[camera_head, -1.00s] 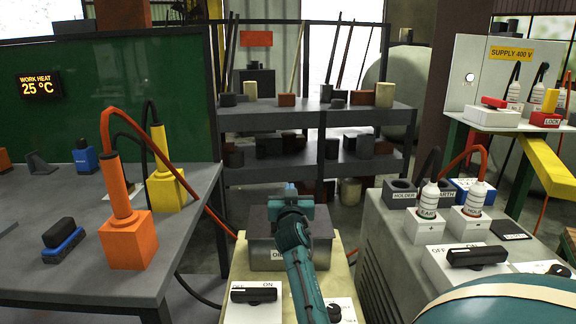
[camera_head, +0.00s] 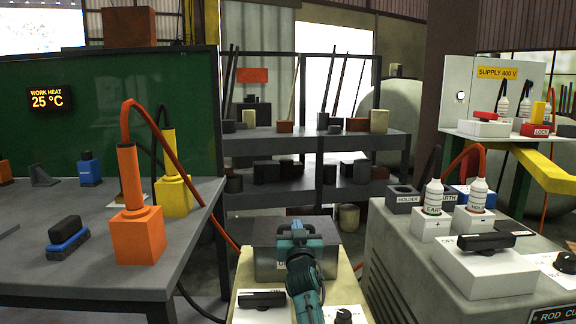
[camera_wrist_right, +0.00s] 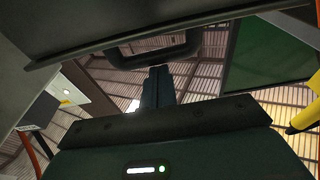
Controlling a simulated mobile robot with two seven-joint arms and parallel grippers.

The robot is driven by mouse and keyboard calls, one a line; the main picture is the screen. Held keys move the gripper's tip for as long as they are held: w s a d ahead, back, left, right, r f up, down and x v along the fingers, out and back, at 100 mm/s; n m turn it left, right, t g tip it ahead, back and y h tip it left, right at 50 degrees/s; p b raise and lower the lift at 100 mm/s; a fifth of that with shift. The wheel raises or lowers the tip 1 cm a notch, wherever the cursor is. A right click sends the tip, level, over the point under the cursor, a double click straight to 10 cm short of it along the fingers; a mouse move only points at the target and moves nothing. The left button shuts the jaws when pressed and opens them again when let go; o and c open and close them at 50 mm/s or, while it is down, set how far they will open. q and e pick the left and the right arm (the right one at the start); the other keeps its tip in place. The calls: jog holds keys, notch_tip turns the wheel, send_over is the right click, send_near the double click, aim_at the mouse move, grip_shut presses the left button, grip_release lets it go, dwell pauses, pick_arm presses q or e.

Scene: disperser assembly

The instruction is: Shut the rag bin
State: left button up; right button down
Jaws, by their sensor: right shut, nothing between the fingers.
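The rag bin (camera_head: 262,262) is a grey box with a dark flat top and a partly covered label on its front. It stands on a pale cabinet in the lower middle of the head view. My teal right gripper (camera_head: 298,230) is shut and empty, and it overlaps the bin's top and front in that view. In the right wrist view its closed fingers (camera_wrist_right: 156,86) point towards a dark bar-shaped handle (camera_wrist_right: 150,52) below a grey panel. I cannot tell whether they touch, nor how far the lid stands open. My left gripper is out of view.
A workbench (camera_head: 100,275) with an orange block (camera_head: 138,235) and a yellow block (camera_head: 174,196) is on the left. A grey machine (camera_head: 410,250) with switches and labelled plugs is on the right. Shelves (camera_head: 310,135) stand behind the bin.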

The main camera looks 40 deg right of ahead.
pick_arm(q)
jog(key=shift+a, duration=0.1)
pick_arm(e)
jog(key=shift+f, duration=0.75)
notch_tip(320, 180, up, 5)
jog(key=shift+r+p, duration=0.2)
jog(key=shift+p, duration=1)
pick_arm(q)
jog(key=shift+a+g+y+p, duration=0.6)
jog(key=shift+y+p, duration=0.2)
jog(key=shift+p, duration=0.15)
pick_arm(e)
notch_tip(320, 180, up, 6)
